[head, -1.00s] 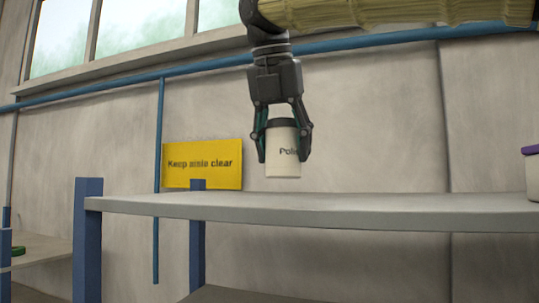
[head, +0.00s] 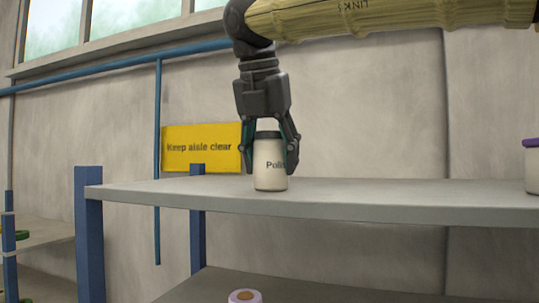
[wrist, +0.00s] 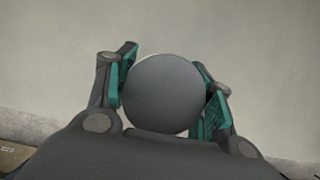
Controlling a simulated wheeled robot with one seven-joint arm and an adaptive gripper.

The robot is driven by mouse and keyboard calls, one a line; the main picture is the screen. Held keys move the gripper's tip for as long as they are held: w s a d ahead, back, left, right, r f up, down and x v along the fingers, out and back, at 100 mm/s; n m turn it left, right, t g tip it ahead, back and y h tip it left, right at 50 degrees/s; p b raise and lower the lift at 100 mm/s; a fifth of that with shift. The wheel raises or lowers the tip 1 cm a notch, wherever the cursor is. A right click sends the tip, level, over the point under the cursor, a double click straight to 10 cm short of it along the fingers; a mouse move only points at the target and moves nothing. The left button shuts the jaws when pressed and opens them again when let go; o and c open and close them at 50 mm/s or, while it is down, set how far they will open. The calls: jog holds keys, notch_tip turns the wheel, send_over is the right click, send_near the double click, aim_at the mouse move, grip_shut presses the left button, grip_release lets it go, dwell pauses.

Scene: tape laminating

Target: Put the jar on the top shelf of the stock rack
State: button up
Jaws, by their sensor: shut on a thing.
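My gripper (head: 270,150) points down and is shut on the jar, one finger on each side near the lid. In the wrist view the round lid (wrist: 162,93) sits between the green finger pads and hides the jar's body.
A purple-lidded jar (head: 532,167) stands at the shelf's right end. A pink-rimmed thing (head: 245,296) shows on the lower shelf (head: 300,290). Blue posts (head: 88,235) hold the rack's left side. A yellow sign (head: 200,148) is on the wall behind. The shelf between the jars is clear.

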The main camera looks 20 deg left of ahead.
jog(key=o, duration=1.2)
jog(key=shift+f, duration=0.1)
jog(key=shift+c, duration=0.2)
jog(key=b+v, duration=0.3)
jog(key=v, duration=0.9)
